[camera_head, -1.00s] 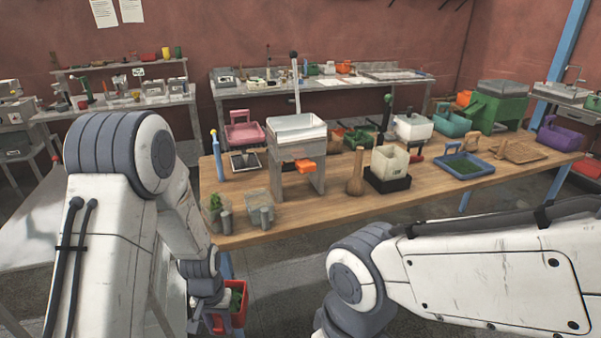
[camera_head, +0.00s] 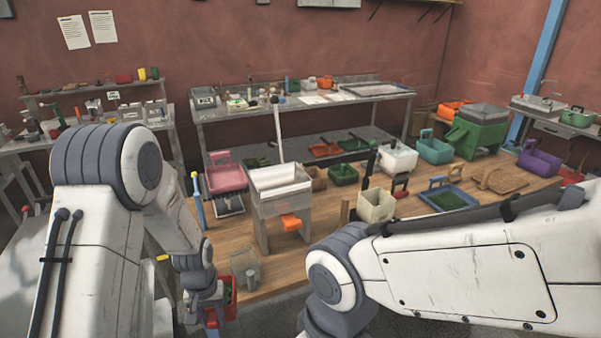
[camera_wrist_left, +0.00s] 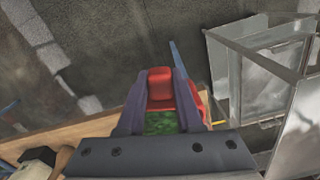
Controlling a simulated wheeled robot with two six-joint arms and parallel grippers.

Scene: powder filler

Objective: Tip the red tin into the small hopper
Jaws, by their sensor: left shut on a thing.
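My left gripper (camera_head: 212,312) is shut on the red tin (camera_head: 231,308), low at the table's near left edge. In the left wrist view the tin (camera_wrist_left: 160,88) sits between the two dark fingers of the gripper (camera_wrist_left: 163,100). The small hopper (camera_head: 281,183) has a pale open top, a grey stand and an orange outlet (camera_head: 291,222). It stands on the table above and to the right of the tin, clearly apart from it. My right gripper is out of view; only its arm shows.
A clear grey container (camera_head: 245,268) stands close to the tin, in front of the hopper. A blue bottle-like item (camera_head: 198,205) and a pink bin (camera_head: 226,177) are left of the hopper. A cream container (camera_head: 376,206) and blue tray (camera_head: 449,198) lie to the right. A green machine (camera_head: 475,135) stands farther back.

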